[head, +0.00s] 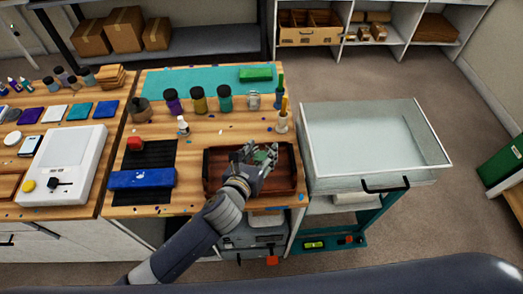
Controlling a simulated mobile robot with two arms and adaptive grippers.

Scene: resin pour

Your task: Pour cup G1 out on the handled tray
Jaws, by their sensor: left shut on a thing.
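My left gripper (254,158) is over the reddish-brown tray (213,177), which lies at the front right of the wooden bench. It is shut on a small cup with green in it (266,155), which I take to be cup G1. The fingers hide much of the cup. I cannot tell how far it is tilted, or whether anything runs out of it. The gripper and forearm cover the middle and front of the tray. My right gripper is not in view.
Bottles with purple, olive and teal contents (198,100) stand behind the tray. A blue block (141,179) lies left on a black mat. A pale cart with a black handle (385,185) stands right.

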